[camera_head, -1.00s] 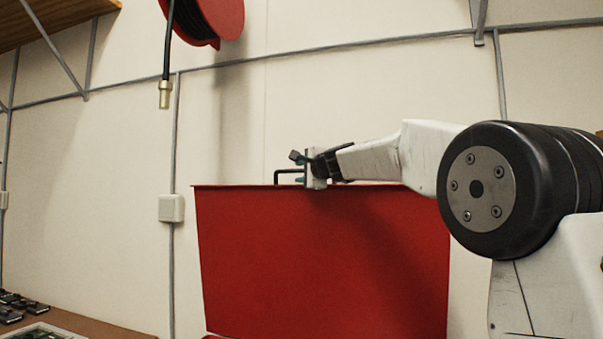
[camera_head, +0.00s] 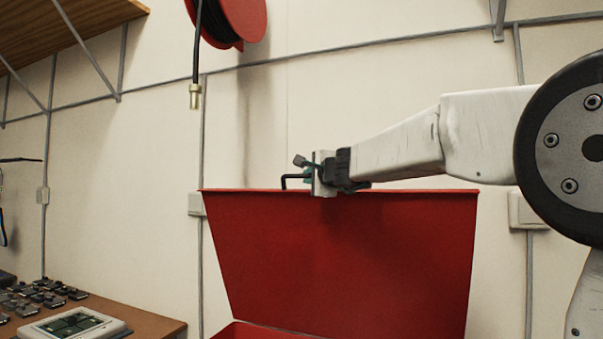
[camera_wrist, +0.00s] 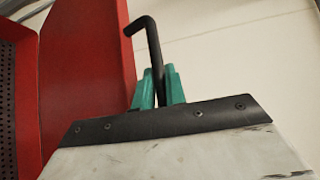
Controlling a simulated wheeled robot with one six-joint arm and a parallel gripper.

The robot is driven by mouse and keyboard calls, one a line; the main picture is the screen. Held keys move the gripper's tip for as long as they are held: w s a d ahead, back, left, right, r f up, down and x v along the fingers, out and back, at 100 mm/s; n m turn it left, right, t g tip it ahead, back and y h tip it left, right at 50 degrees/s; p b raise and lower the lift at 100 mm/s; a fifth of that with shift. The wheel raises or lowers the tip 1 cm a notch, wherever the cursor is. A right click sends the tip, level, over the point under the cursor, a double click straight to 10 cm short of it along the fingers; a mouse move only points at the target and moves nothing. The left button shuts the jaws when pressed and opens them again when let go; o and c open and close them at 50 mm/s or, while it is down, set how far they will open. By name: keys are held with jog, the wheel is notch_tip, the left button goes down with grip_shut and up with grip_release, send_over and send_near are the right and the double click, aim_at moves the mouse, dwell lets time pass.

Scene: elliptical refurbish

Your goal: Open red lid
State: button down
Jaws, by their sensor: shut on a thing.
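The red lid (camera_head: 345,260) stands raised and tilted up in the head view, its broad face toward the camera. A black bent handle (camera_head: 293,180) sticks out at its top edge. My gripper (camera_head: 308,170) is at that top edge, shut on the handle. In the wrist view the green fingertips of my gripper (camera_wrist: 158,88) close around the black handle (camera_wrist: 150,42), beside the red lid (camera_wrist: 85,70). Part of the handle is hidden between the fingers. A strip of the red box (camera_head: 262,331) shows below the lid.
A brown workbench (camera_head: 160,323) at lower left holds a white device (camera_head: 72,325) and several small dark parts (camera_head: 40,293). A red hose reel (camera_head: 240,18) hangs on the wall, with its hose end (camera_head: 195,97) dangling left of the lid. A wooden shelf (camera_head: 75,28) is at upper left.

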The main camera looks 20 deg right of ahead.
jog(key=shift+s+f, duration=0.15)
jog(key=c, duration=1.5)
grip_release()
jog(key=shift+o, duration=0.2)
jog(key=s, duration=0.7)
jog(key=shift+s+d+r, duration=0.2)
jog(key=shift+s+d, duration=0.15)
jog(key=shift+a, duration=0.1)
